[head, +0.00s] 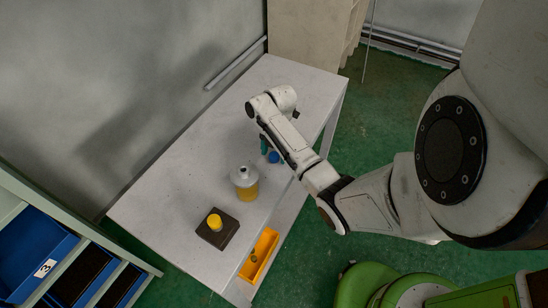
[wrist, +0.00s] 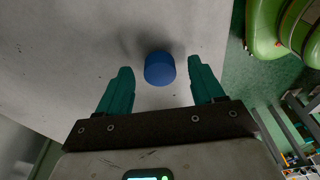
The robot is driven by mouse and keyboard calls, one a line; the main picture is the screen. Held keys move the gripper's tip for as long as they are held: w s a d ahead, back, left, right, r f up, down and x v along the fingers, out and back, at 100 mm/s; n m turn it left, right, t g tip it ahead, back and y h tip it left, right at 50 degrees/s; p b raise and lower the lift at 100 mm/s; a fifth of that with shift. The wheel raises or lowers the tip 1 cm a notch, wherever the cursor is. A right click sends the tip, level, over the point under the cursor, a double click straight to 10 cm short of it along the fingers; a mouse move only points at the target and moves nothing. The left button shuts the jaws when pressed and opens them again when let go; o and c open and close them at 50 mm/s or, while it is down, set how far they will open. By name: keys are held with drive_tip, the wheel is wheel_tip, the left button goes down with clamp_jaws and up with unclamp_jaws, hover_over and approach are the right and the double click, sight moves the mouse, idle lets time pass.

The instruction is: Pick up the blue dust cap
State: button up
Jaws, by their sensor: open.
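The blue dust cap (wrist: 159,69) is a short blue cylinder on the grey table. In the wrist view it shows beyond my gripper (wrist: 160,83), between the lines of the two teal fingers, a little nearer the right one. The fingers are open and apart from it, with nothing held. In the head view the cap (head: 274,157) sits near the table's right edge, and my gripper (head: 266,146) is close beside it. Part of the fingers is hidden by my arm there.
A clear bottle with yellow contents (head: 245,181) stands on the table (head: 180,190). Nearer the front are a dark block (head: 217,236) with a yellow cap (head: 214,222) and an orange tray (head: 260,255). Blue bins (head: 30,250) stand at lower left. The table's left part is clear.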

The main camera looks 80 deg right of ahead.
drive_tip(key=shift+f, duration=0.15)
drive_tip(key=c, duration=1.1)
